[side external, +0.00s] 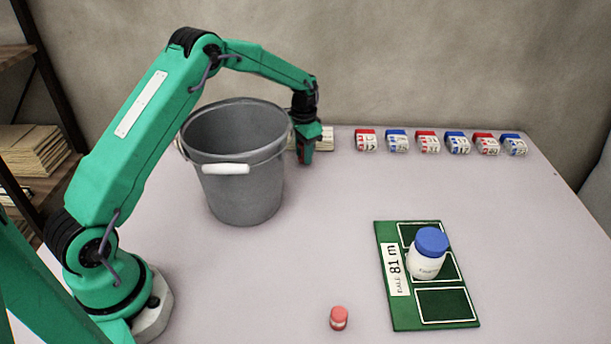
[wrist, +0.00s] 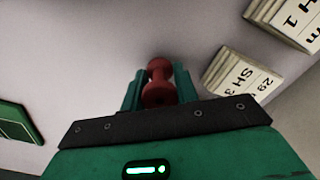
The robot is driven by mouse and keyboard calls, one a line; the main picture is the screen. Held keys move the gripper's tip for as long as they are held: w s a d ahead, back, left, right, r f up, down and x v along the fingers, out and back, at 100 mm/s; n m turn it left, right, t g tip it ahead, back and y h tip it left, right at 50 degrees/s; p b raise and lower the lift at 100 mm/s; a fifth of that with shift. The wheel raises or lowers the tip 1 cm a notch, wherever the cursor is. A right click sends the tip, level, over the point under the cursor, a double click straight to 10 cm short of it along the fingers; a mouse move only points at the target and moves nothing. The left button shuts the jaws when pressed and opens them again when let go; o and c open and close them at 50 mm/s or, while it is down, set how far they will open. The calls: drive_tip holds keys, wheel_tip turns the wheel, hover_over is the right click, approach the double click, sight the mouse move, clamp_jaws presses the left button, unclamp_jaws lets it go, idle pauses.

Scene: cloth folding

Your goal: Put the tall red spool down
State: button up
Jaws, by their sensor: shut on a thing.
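The tall red spool (wrist: 158,72) is held upright or nearly so between the two green fingers of my gripper (wrist: 159,88) in the wrist view. In the side view my gripper (side external: 306,150) points down behind and right of the grey bucket, low near the back of the table. A small part of the red spool (side external: 303,156) shows there between the fingers. I cannot tell whether its bottom touches the table (side external: 330,220).
The grey bucket (side external: 240,185) stands close left. Pale labelled stacks (wrist: 238,78) lie beside my gripper. Several red- and blue-topped boxes (side external: 428,142) line the back. A green board (side external: 388,310) bears a blue-lidded white jar (side external: 425,262). A small red-topped item (side external: 339,318) stands in front.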

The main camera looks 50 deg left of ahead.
drive_tip(key=shift+f, duration=0.5)
drive_tip(key=shift+f, duration=0.2)
drive_tip(key=o, duration=1)
drive_tip(key=shift+c, duration=0.2)
drive_tip(key=shift+r, duration=0.15)
wheel_tip(320, 180, up, 12)
drive_tip(key=shift+f, duration=0.1)
drive_tip(key=shift+r, duration=0.2)
drive_tip(key=shift+s+r, duration=0.1)
